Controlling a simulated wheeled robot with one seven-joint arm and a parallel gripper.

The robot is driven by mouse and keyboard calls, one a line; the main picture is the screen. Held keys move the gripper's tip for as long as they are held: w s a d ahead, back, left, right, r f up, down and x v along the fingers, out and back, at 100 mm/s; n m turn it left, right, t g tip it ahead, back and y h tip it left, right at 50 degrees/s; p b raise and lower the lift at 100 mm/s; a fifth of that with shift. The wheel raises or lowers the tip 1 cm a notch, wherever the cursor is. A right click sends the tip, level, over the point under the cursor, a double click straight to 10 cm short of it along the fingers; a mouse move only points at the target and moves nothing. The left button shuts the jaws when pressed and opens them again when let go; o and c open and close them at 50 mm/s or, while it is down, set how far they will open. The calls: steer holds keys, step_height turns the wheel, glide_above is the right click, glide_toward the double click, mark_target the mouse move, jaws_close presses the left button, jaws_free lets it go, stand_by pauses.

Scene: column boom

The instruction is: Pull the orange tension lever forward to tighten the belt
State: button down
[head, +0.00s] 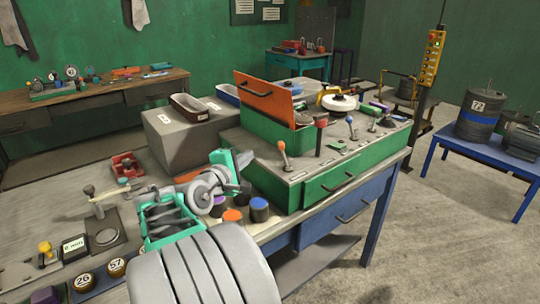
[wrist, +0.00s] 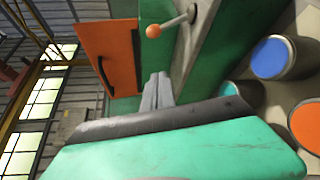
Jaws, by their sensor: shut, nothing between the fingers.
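The orange tension lever (head: 282,147) is a thin metal stick with an orange ball knob. It stands on the grey top of the green cabinet, near its left front corner, leaning slightly left in the head view. In the wrist view its knob (wrist: 153,31) is at the top centre, with the stick running to the right. My gripper (head: 246,186) is at the cabinet's left end, left of the lever and lower than its knob. In the wrist view its grey fingers (wrist: 157,80) are together and empty, apart from the knob. No belt can be made out.
An open orange lid (head: 268,97) rises behind the lever. A red-topped lever (head: 321,122) and a blue-knobbed lever (head: 350,120) stand to the right. Orange and blue-topped pots (head: 259,210) stand close below my gripper. A grey block (head: 185,135) is behind it.

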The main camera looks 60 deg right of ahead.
mark_target(284, 155)
steer(key=shift+d, duration=0.1)
steer(key=d, duration=0.3)
steer(key=d+f, duration=0.1)
steer(key=d, duration=0.5)
steer(key=shift+w+d+f+p, duration=0.1)
steer(key=shift+w+f+p, duration=0.1)
steer(key=shift+f+p, duration=0.1)
steer(key=s, duration=0.1)
steer(key=s+r, duration=0.1)
steer(key=s, duration=0.1)
steer(key=shift+s+a+r, duration=0.15)
steer(key=shift+a, duration=0.15)
steer(key=shift+s, duration=0.15)
